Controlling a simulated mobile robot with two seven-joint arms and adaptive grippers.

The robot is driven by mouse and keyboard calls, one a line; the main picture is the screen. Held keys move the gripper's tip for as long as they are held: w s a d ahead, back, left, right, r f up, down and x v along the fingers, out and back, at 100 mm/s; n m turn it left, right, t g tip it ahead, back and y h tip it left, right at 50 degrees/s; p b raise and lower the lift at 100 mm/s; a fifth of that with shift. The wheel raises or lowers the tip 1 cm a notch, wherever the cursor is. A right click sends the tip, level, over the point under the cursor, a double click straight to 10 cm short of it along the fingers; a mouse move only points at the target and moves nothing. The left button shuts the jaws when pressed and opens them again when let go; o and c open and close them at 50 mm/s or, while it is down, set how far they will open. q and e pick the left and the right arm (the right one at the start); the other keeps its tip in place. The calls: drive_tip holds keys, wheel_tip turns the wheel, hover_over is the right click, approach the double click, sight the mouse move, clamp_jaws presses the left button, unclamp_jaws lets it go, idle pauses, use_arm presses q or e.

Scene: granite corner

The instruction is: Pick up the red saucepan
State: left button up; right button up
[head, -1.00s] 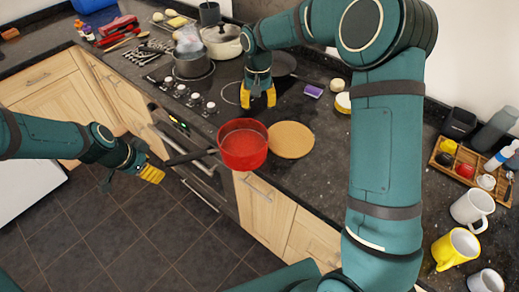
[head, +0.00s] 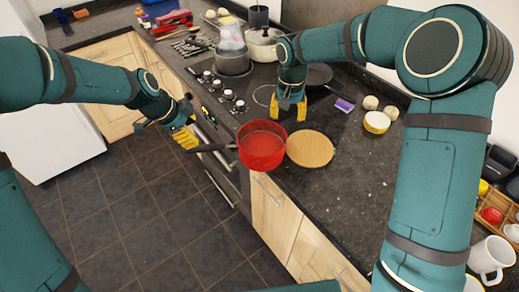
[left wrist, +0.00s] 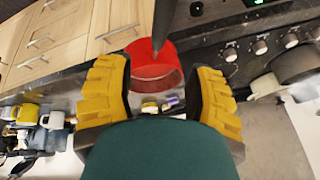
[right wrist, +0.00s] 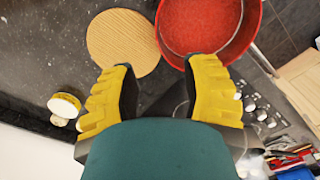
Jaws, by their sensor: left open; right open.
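The red saucepan (head: 262,147) stands at the front edge of the counter, its dark handle (head: 216,147) sticking out to the left over the edge. My left gripper (head: 187,140) is open near the handle's end; whether it touches the handle is unclear. My right gripper (head: 290,112) is open and empty above the counter, just behind the saucepan. In the right wrist view the pan (right wrist: 205,25) lies ahead of the open fingers (right wrist: 163,85).
A round tan board (head: 310,149) lies right of the saucepan. A grey pot (head: 232,60), a white lidded pot (head: 265,42) and a dark pan (head: 320,75) stand behind. A purple sponge (head: 344,104) and a yellow-sided round item (head: 376,122) lie to the right.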

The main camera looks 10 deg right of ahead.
sight(211, 146)
use_arm(q)
drive_tip(key=x, duration=1.3)
drive_tip(key=shift+d+f, duration=0.2)
drive_tip(key=shift+f, duration=0.1)
use_arm(e)
wheel_tip(211, 146, down, 14)
drive_tip(key=shift+r, duration=0.15)
use_arm(q)
clamp_jaws()
use_arm(e)
clamp_jaws()
drive_tip(key=shift+d, duration=0.1)
use_arm(q)
drive_tip(key=shift+w+r, duration=0.1)
